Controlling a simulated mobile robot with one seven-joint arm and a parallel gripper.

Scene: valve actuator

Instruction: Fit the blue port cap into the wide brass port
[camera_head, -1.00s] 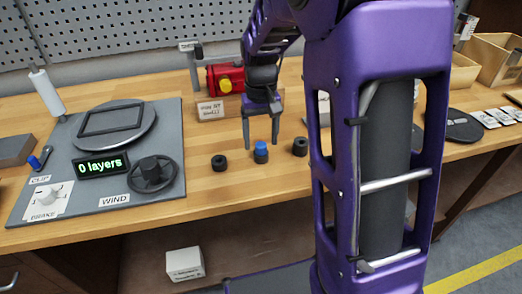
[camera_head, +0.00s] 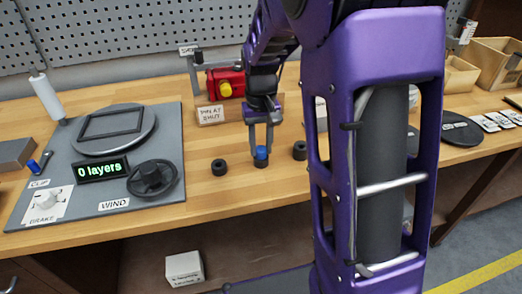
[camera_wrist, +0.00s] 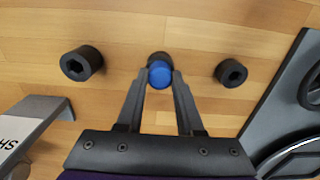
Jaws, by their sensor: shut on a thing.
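The blue port cap (camera_head: 261,153) sits on a black round holder (camera_head: 261,162) in the middle of a row on the bench. My gripper (camera_head: 261,150) points down over it with a finger on each side. In the wrist view the blue cap (camera_wrist: 160,74) lies between the fingertips (camera_wrist: 160,78), and the gripper is shut on it. The cap partly covers its black holder (camera_wrist: 158,58) there. A red device (camera_head: 227,80) with a yellow round part (camera_head: 225,89) stands behind, partly hidden by my arm. I cannot make out a wide brass port.
Black hollow holders stand to the left (camera_head: 219,165) and right (camera_head: 300,150) of the cap. A small sign (camera_head: 211,115) stands before the red device. A grey winding board (camera_head: 110,190) fills the left bench. My arm hides part of the right side. Bare wood lies in front.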

